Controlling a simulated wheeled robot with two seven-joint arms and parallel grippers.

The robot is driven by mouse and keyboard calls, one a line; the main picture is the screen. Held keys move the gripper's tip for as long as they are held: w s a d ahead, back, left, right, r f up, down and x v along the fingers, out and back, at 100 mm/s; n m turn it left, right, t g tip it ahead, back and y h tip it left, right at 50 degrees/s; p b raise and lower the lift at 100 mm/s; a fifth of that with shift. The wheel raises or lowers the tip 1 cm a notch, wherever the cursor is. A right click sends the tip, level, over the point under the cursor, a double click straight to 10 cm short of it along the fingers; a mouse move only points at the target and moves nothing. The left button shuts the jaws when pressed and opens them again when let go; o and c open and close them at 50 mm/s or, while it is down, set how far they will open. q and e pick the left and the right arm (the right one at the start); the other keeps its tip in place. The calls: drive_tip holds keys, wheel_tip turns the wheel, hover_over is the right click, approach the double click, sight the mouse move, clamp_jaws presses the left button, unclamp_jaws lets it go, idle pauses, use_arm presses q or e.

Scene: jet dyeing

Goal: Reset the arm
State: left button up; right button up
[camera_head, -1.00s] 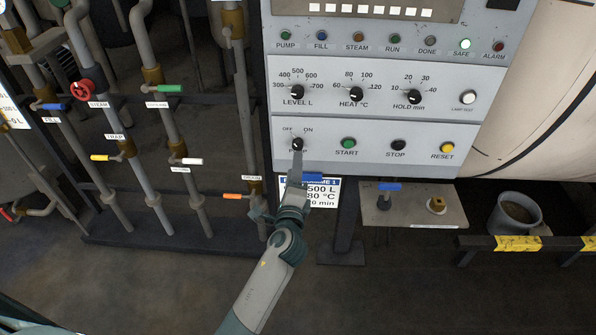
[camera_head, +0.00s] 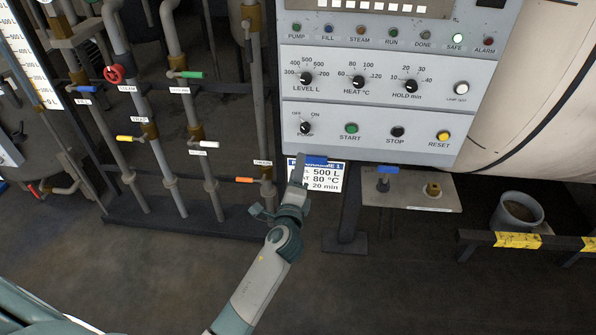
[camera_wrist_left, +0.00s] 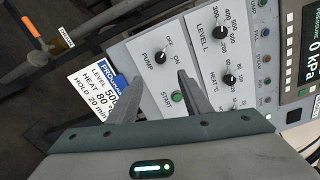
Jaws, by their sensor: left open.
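My left gripper (camera_head: 299,172) is in front of the lower edge of the grey control panel (camera_head: 370,152), just below the black PUMP knob (camera_head: 305,128). In the left wrist view, the gripper (camera_wrist_left: 159,80) has its two fingers apart with nothing between them. The PUMP knob (camera_wrist_left: 162,57) stands clear beyond the fingertips, and the START button (camera_wrist_left: 178,97) is close to one finger. The gripper and arm partly cover the programme card (camera_head: 326,178). My right gripper is not in view.
Pipes with coloured valve handles stand at left, including a red wheel (camera_head: 114,73) and an orange handle (camera_head: 244,180). A small shelf (camera_head: 408,200) with a blue-handled valve juts out below the panel. A grey bucket (camera_head: 517,211) stands at right. The floor in front is clear.

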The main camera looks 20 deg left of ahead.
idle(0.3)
use_arm(q)
drive_tip(key=s+d+f+n+g+h, duration=0.1)
drive_tip(key=s+f+g, duration=0.1)
drive_tip(key=f, duration=0.8)
drive_tip(key=s+d+f+n+g+h, duration=0.1)
drive_tip(key=s+f+g, duration=0.15)
drive_tip(key=f, duration=0.75)
drive_tip(key=s+f+n+g+h, duration=0.1)
drive_tip(key=s+f+n+g, duration=0.1)
drive_tip(key=s+f, duration=0.75)
drive_tip(key=s+f+n+g+h, duration=0.15)
drive_tip(key=s+f, duration=0.45)
drive_tip(key=f, duration=0.6)
drive_tip(key=s+f+n+g, duration=0.2)
drive_tip(key=s+f, duration=0.4)
drive_tip(key=s, duration=0.8)
drive_tip(key=s+a+f+n+g, duration=0.1)
drive_tip(key=s+f+n+g, duration=0.2)
drive_tip(key=s, duration=1.1)
drive_tip(key=s+a+f+n+g, duration=0.1)
drive_tip(key=s+f+n+g, duration=0.2)
drive_tip(key=s+f, duration=0.7)
drive_tip(key=s+n, duration=0.2)
drive_tip(key=s, duration=0.2)
drive_tip(key=shift+a, duration=0.25)
